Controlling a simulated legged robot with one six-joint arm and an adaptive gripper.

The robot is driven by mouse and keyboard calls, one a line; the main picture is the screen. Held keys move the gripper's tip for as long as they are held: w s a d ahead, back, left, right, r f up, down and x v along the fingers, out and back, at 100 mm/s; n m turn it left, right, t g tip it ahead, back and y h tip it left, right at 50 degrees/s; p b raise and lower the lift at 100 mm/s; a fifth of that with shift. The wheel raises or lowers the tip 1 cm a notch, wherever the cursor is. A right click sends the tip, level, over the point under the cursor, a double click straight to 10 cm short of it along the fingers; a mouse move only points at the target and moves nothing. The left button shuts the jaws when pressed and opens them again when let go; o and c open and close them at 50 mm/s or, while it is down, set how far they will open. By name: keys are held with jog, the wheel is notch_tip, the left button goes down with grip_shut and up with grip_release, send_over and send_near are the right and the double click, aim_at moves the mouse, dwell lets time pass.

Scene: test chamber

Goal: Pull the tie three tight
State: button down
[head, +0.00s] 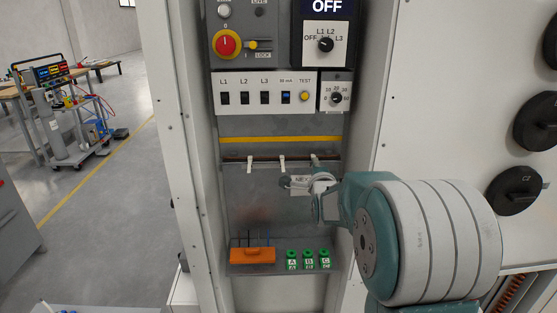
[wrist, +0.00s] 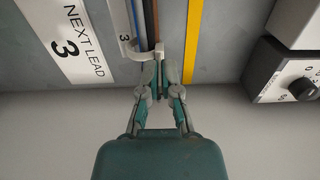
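Tie three is a white cable tie (wrist: 151,55) around a bundle of leads (wrist: 149,15) beside a small tag marked 3 (wrist: 125,40) in the wrist view. In the head view it is the rightmost of three white ties (head: 315,160) on the dark horizontal run. My gripper (wrist: 163,72) has its fingertips close together right at the tie's head, beside the yellow strip. The tie's tail is not clear between the fingers, so I cannot tell if it is gripped. In the head view my gripper (head: 288,182) is in front of the panel, below the ties.
A white NEXT LEAD 3 label (wrist: 66,38) is on the panel. Below stand an orange block with thin tools (head: 252,255) and green lettered pieces (head: 309,260) on a shelf. Switches and a knob box (head: 336,93) sit above. Cabinet side walls bound the space.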

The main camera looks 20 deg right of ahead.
jog(key=shift+f+v, duration=0.15)
jog(key=shift+v, duration=0.5)
jog(key=shift+f+v, duration=0.15)
jog(key=shift+v, duration=0.5)
jog(key=c, duration=0.8)
grip_release()
jog(key=shift+c, duration=0.2)
jog(key=shift+r, duration=0.2)
jog(key=v, duration=0.6)
